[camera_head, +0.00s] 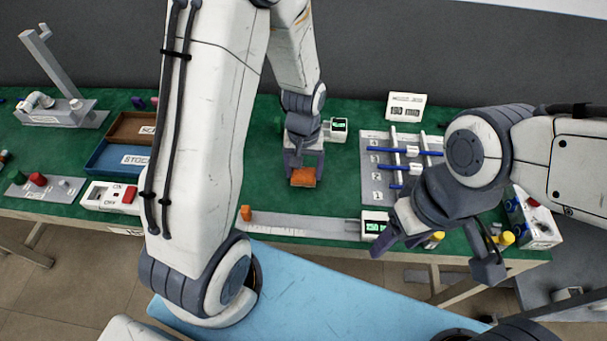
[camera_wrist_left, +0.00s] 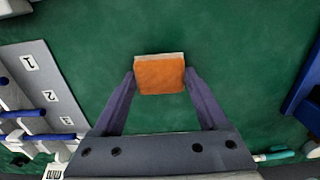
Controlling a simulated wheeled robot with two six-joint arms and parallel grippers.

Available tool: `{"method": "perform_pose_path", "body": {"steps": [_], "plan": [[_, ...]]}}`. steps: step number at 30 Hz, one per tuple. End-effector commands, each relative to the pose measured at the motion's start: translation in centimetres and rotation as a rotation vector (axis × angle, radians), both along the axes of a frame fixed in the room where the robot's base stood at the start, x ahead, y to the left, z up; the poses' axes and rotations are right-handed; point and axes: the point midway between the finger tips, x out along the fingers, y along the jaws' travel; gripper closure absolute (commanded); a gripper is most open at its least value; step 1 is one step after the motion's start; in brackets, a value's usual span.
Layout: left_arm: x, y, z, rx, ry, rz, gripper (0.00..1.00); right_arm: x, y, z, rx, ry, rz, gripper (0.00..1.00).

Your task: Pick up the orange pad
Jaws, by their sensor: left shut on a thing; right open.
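The orange pad (camera_head: 303,177) is a small square block with an orange face and a pale edge. In the head view it sits between the fingers of my left gripper (camera_head: 304,168), over the green tabletop. In the left wrist view the pad (camera_wrist_left: 160,75) shows between the two fingertips of the left gripper (camera_wrist_left: 160,82), which touch its sides. I cannot tell whether the pad still touches the table. My right gripper (camera_head: 437,262) is open and empty, near the table's front edge at the right, with its fingers spread wide.
A grey board with numbered rows and blue rods (camera_head: 372,190) lies right of the pad. A grey ruled strip (camera_head: 300,226) runs along the front edge. Blue tray (camera_head: 110,165), brown tray (camera_head: 125,127) and switch box (camera_head: 98,197) stand left. Green table around the pad is clear.

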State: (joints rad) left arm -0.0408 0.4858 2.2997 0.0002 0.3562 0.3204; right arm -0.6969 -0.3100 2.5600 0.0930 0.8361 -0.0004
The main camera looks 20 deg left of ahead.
Motion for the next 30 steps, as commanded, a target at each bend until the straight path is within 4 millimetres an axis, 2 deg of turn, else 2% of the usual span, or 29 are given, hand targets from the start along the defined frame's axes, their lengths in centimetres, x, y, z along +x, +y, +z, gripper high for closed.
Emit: {"method": "perform_pose_path", "body": {"steps": [8,11,15,24,30], "plan": [[0.1,0.0,0.7,0.0,-0.003,0.0,0.77,0.0,0.0,0.1,0.0,0.0,0.0,0.38],[0.1,0.0,1.8,0.0,-0.004,0.0,0.77,0.0,0.0,0.2,0.0,0.0,0.0,0.38],[0.2,0.0,4.4,0.0,-0.008,0.0,0.77,0.0,0.0,0.4,0.0,0.0,0.0,0.38],[1.5,-6.8,8.2,-0.001,-0.004,-0.008,0.77,0.0,0.0,0.4,0.0,0.0,0.0,0.38],[2.1,-10.0,10.1,0.0,-0.002,-0.004,0.77,0.0,0.0,0.4,0.0,0.0,0.0,0.38]]}}
